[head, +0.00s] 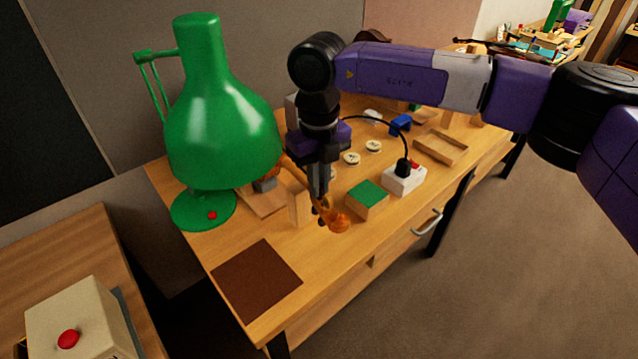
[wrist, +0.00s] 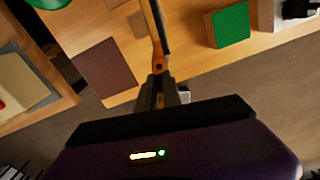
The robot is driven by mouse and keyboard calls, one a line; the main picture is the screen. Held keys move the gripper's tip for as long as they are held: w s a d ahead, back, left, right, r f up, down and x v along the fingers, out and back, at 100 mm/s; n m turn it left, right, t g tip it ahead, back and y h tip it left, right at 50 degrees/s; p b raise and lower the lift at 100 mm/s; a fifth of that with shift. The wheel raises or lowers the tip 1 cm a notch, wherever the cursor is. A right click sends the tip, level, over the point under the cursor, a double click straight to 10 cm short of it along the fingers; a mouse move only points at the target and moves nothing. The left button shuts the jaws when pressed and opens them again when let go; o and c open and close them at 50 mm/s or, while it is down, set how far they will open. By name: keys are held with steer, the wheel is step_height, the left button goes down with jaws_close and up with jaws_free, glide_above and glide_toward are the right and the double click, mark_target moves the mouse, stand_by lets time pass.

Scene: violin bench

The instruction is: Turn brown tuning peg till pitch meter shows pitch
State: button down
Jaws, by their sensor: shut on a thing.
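The violin's orange-brown scroll end (head: 338,223) sticks out over the front of the bench, past a wooden upright. In the wrist view the neck (wrist: 156,28) runs down to the pegbox between my fingers. My gripper (head: 321,208) points down at the pegbox, and its fingers also show in the wrist view (wrist: 160,92). It is shut at the peg area. The brown tuning peg is hidden by the fingers, so its angle cannot be seen. I cannot make out a pitch meter reading in either view.
A large green lamp (head: 215,130) stands close left of my gripper and hides part of the violin. A green-topped block (head: 367,199) and a white box with a cable (head: 404,181) lie to the right. A brown mat (head: 256,281) lies flat at the front left.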

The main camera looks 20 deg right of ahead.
steer(key=c, duration=1.5)
jaws_free()
steer(key=shift+r, duration=0.1)
steer(key=shift+r+b, duration=0.7)
steer(key=shift+r, duration=3.15)
